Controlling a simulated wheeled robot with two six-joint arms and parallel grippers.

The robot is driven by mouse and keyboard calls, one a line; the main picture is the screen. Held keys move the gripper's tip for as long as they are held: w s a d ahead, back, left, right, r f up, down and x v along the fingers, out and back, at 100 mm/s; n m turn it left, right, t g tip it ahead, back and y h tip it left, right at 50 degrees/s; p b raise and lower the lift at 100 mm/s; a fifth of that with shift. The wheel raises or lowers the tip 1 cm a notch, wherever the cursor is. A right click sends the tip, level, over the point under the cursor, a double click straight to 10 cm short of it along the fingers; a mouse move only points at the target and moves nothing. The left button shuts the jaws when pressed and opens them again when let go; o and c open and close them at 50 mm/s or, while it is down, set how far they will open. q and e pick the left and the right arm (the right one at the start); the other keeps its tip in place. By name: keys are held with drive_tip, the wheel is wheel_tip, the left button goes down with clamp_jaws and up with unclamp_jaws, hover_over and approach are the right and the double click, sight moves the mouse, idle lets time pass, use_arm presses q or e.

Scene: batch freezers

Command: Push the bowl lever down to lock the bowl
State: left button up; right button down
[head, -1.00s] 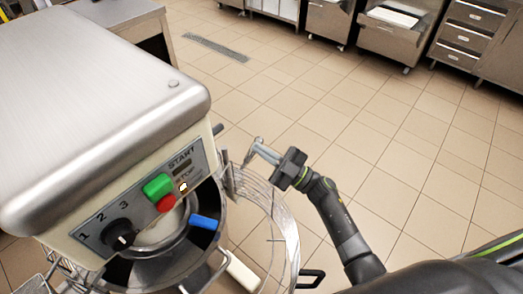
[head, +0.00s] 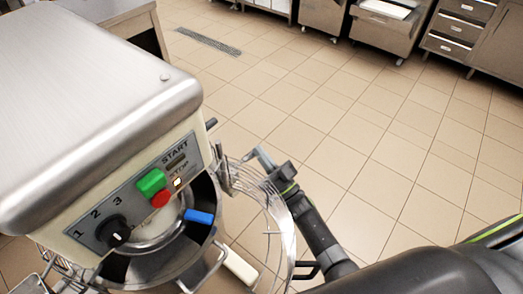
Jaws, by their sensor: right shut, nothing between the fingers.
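The mixer (head: 95,95) fills the left of the head view, with a steel bowl (head: 205,262) under its head, partly hidden by the control panel and wire guard. A short black-tipped lever (head: 211,123) sticks out of the mixer's right side. A black loop handle (head: 305,270) shows low beside the guard. I cannot tell which of these is the bowl lever, or whether the bowl is locked. My right gripper (head: 256,154) is shut and empty, just right of the mixer by the top of the guard. I cannot tell if it touches anything. My left gripper is out of view.
The open wire guard (head: 282,225) curves beside the bowl, close to my right arm. The panel has a green button (head: 151,182), a red button (head: 160,198) and a black dial (head: 113,231). Steel cabinets (head: 455,40) stand at the back. The tiled floor between is clear.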

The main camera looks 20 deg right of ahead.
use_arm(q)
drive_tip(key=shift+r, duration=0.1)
use_arm(e)
drive_tip(key=shift+f+m+h, duration=0.3)
drive_tip(key=shift+m+h, duration=0.2)
drive_tip(key=shift+m, duration=0.2)
